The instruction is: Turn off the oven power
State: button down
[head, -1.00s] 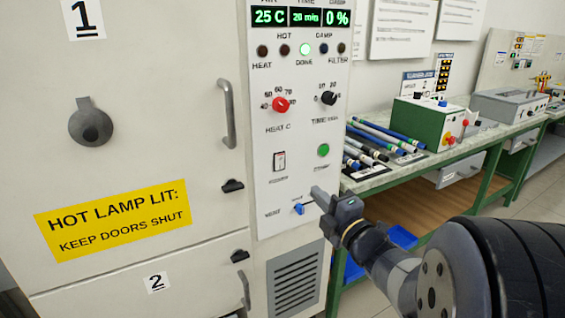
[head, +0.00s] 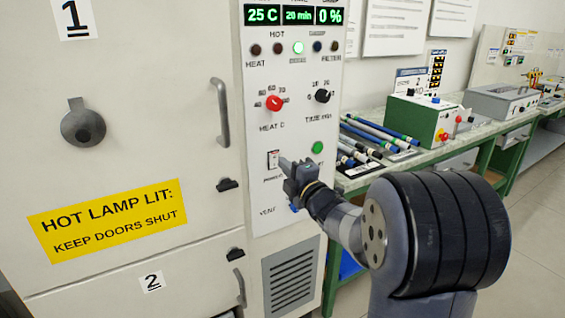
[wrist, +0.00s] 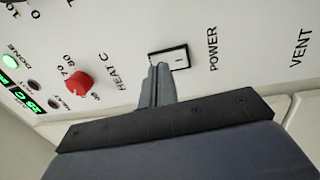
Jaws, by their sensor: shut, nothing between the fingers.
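The oven's control panel (head: 260,212) carries a white rocker switch in a black frame, the power switch (head: 273,159), in the head view. It also shows in the wrist view (wrist: 181,60), labelled POWER, with a dash mark on the part that shows. My gripper (head: 284,163) is shut and empty, its tips right at the switch. In the wrist view the closed fingertips (wrist: 158,68) overlap the switch's left part and hide some of it. I cannot tell whether they touch it.
The blue VENT lever (head: 293,208) is just below, partly hidden. A bench with rods (head: 375,135) stands to the right.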

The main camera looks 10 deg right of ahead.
jog(key=shift+x, duration=0.95)
jog(key=shift+w+r+g+p, duration=0.15)
jog(key=shift+r+g+p, duration=0.25)
jog(key=shift+p, duration=0.45)
jog(key=shift+f, duration=0.15)
